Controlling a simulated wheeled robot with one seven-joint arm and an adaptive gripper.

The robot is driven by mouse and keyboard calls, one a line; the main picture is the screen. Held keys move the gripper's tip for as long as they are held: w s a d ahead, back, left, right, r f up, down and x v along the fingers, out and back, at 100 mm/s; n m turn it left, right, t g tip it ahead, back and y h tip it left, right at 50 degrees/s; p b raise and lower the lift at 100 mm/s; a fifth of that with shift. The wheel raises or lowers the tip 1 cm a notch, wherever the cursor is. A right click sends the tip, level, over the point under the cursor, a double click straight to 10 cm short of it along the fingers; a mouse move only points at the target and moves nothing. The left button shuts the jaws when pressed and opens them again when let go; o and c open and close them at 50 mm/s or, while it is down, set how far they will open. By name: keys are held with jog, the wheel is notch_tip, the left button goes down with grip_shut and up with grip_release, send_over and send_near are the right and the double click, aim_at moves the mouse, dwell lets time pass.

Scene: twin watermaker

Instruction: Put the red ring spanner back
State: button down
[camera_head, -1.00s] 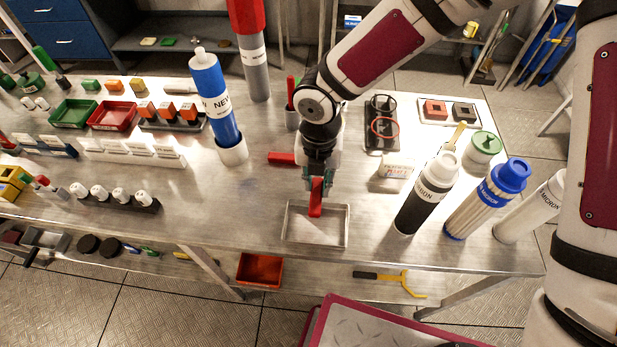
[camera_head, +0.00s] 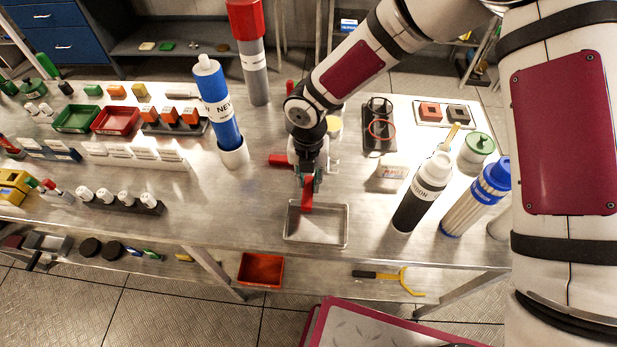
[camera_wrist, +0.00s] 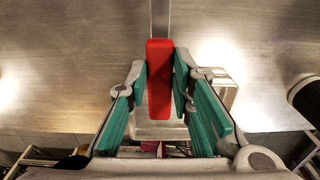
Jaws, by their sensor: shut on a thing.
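My gripper (camera_head: 308,180) is shut on a red bar-shaped handle, taken to be the red ring spanner (camera_head: 307,198). In the wrist view, the red bar (camera_wrist: 159,80) stands between the teal finger pads (camera_wrist: 160,95). The spanner hangs roughly upright above the left back part of a shallow metal tray (camera_head: 345,225). Its lower end is near the tray's back rim; I cannot tell whether it touches. No ring end of the spanner can be made out in either view.
A red block (camera_head: 280,159) lies just behind my gripper. A black holder with a red ring (camera_head: 381,130) stands back right. A white labelled block (camera_head: 392,173) and black-and-white bottle (camera_head: 422,195) stand to the right. A blue cylinder (camera_head: 217,105) stands left. Bare table lies left of the tray.

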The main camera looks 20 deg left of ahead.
aim_at(308, 183)
jog(key=shift+f, duration=0.3)
jog(key=c, duration=1.4)
grip_release()
jog(key=shift+r, duration=0.1)
jog(key=shift+r, duration=0.3)
notch_tip(308, 183, up, 12)
jog(key=shift+f+b, duration=0.1)
jog(key=shift+b, duration=0.75)
